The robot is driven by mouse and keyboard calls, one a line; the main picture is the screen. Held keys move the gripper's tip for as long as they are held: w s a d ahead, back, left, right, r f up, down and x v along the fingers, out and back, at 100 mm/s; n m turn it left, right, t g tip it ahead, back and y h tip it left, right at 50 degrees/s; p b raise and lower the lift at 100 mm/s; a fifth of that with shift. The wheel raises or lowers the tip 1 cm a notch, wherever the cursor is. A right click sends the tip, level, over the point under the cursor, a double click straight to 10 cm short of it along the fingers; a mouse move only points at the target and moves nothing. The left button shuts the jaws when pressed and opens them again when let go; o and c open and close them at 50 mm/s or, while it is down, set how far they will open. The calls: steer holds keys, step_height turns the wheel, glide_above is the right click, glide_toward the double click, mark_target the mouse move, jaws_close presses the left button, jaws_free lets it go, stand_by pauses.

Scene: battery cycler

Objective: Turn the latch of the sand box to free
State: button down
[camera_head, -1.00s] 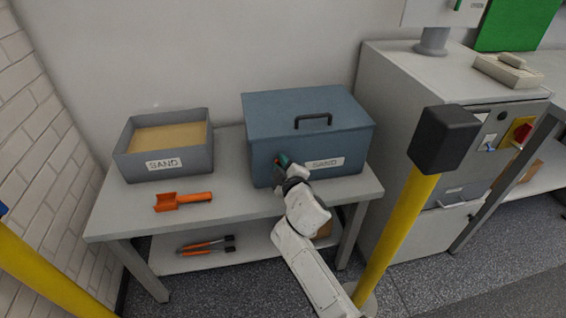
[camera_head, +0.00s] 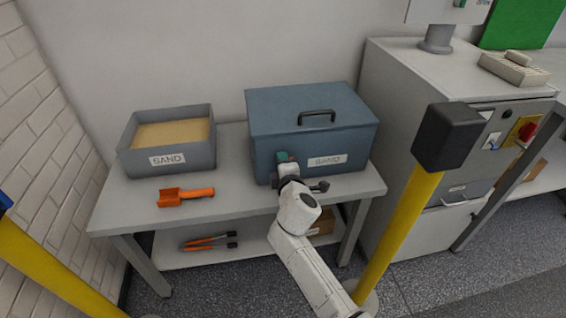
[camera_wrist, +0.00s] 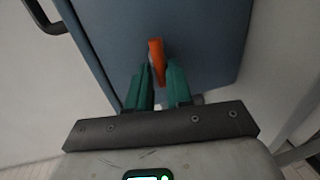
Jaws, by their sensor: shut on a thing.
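The sand box (camera_head: 345,142) is a closed blue-grey box with a black lid handle and a "SAND" label, standing on the right of the table. Its front also fills much of the wrist view (camera_wrist: 205,30). The orange latch (camera_wrist: 156,55) shows in the wrist view between the tips of my gripper's green fingers, standing roughly along the fingers. My gripper (camera_wrist: 160,82) is shut on the latch, and it also shows at the front of the box in the head view (camera_head: 285,158). In the head view the gripper hides the latch.
An open grey sand tray (camera_head: 168,160) stands on the left of the table (camera_head: 235,190). An orange scoop (camera_head: 185,196) lies in front of it. Orange-handled tongs (camera_head: 208,240) lie on the lower shelf. A yellow post with a black head (camera_head: 447,135) stands to the right of my arm.

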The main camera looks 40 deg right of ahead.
steer(key=shift+a+f, duration=0.25)
steer(key=shift+f, duration=0.2)
steer(key=c, duration=1.2)
jaws_free()
steer(key=shift+o, duration=0.3)
steer(key=shift+r, duration=0.15)
steer(key=shift+d, duration=0.1)
steer(key=shift+s+r, duration=0.1)
steer(key=p+v, duration=0.1)
steer(key=v, duration=0.9)
steer(key=shift+s+a, duration=0.25)
